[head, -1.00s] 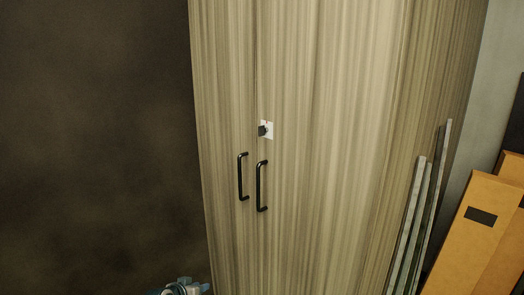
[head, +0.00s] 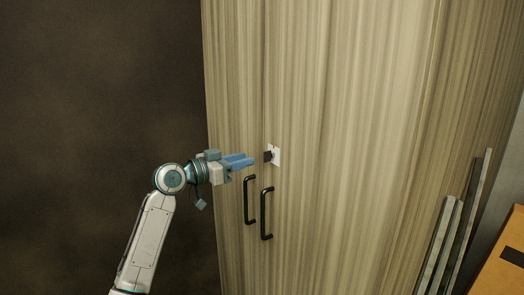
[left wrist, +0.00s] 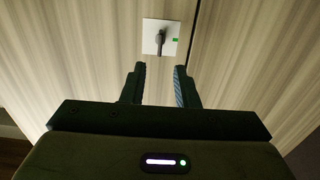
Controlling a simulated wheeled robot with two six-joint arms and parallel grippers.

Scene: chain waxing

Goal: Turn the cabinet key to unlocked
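The cabinet key (head: 267,157) is a small dark knob on a white square plate (head: 276,155) on the cabinet front, above the handles. In the left wrist view the key (left wrist: 160,41) stands out from the plate (left wrist: 148,33), which bears a green mark at its right side. My left gripper (head: 251,160), with blue fingers, points at the key from the left in the head view. Its two fingers (left wrist: 160,70) are apart with nothing between them; the key lies just beyond the tips. My right gripper is not in view.
The tall wood-grain cabinet (head: 345,150) has two black bar handles, left (head: 249,200) and right (head: 266,213), just below the gripper. Grey panels (head: 455,230) lean at the cabinet's right side, beside a cardboard box (head: 503,262). Left of the cabinet is a dark wall.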

